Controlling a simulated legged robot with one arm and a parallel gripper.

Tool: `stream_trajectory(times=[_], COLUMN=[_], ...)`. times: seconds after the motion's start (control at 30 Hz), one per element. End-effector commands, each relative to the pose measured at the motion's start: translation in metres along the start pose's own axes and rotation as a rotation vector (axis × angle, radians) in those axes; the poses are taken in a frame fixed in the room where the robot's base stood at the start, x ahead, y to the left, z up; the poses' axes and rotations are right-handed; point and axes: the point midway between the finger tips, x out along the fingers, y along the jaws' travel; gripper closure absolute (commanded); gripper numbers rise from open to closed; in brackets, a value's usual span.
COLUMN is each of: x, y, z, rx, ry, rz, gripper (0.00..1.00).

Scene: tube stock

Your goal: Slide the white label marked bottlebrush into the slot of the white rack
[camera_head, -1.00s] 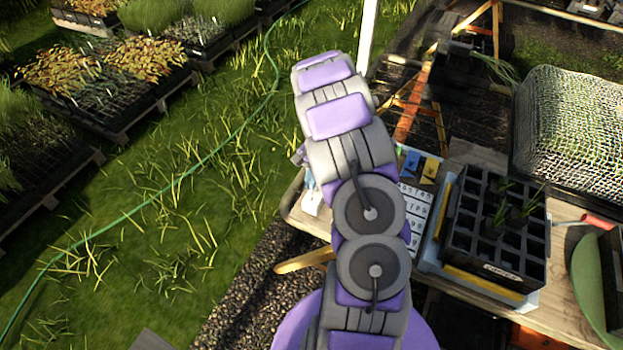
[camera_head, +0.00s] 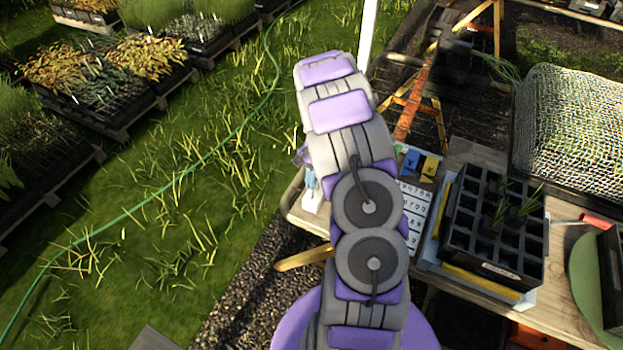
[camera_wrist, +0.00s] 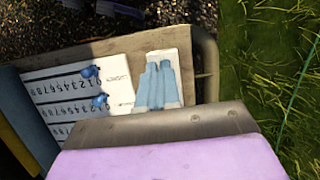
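The block also shows beside my arm in the head view (camera_head: 312,200). I cannot make out the white label marked bottlebrush or the slot.
A white number board (camera_head: 416,207) with blue pegs (camera_wrist: 91,72) lies beside the block. A black cell tray (camera_head: 495,235) with a few seedlings stands to its right. Blue and yellow pieces (camera_head: 430,166) lie behind the board. The wooden table edge (camera_wrist: 206,65) is close by; grass lies beyond.

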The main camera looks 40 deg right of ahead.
Motion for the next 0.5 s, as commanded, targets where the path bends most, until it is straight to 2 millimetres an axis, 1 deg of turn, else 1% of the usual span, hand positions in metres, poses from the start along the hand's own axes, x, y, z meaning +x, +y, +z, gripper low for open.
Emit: stream_trajectory(times=[0.5], x=[0.0], y=[-0.0001], z=[-0.0003], rx=[-0.033], ry=[0.002], rz=[-0.006], gripper=[1.0])
